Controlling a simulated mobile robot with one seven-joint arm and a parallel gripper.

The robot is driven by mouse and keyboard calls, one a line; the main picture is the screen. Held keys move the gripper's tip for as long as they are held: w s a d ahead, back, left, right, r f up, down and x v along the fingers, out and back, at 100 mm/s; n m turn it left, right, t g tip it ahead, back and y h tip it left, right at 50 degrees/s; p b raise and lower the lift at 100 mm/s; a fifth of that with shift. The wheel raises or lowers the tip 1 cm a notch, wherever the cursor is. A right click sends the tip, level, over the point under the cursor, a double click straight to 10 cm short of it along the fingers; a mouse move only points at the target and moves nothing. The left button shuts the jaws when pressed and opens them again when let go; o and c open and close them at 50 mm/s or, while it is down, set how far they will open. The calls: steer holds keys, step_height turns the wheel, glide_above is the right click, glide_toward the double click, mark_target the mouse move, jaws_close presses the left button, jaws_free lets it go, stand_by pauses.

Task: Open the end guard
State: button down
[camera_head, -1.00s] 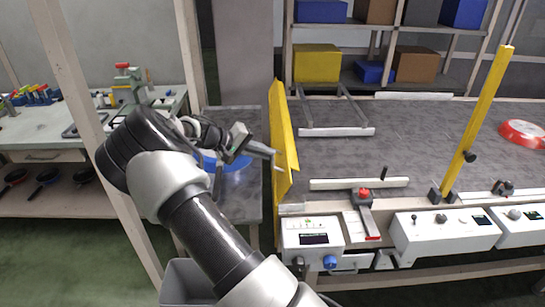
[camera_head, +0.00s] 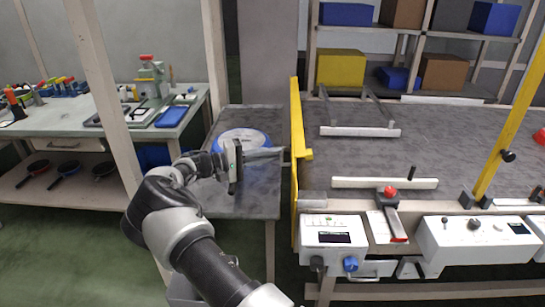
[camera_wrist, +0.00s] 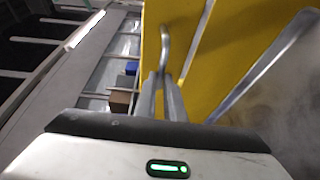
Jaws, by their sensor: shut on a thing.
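The end guard is a tall yellow panel (camera_head: 296,140) at the left end of the conveyor, seen almost edge-on in the head view. A yellow piece juts from its right side. In the wrist view the panel (camera_wrist: 232,50) fills the upper right, with a curved grey metal handle (camera_wrist: 166,42) in front of it. My gripper (camera_head: 284,157) reaches the panel's left side from the left. In the wrist view my gripper's fingers (camera_wrist: 163,78) are closed together on the lower end of the handle. The exact contact is small in the head view.
A grey side table (camera_head: 262,205) with a blue-rimmed round item (camera_head: 243,140) lies left of the guard, under my arm. The conveyor (camera_head: 400,155) stretches right, with a control box (camera_head: 333,233) at its front left. A wooden post (camera_head: 115,100) stands left of my arm.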

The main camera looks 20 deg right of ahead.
steer(key=shift+s+f, duration=0.1)
steer(key=shift+f, duration=0.1)
steer(key=c, duration=1.8)
jaws_free()
steer(key=shift+r, duration=0.1)
steer(key=shift+c, duration=0.2)
steer(key=a, duration=0.7)
steer(key=shift+w+a+p, duration=0.2)
steer(key=shift+w+p, duration=0.05)
steer(key=shift+p, duration=0.05)
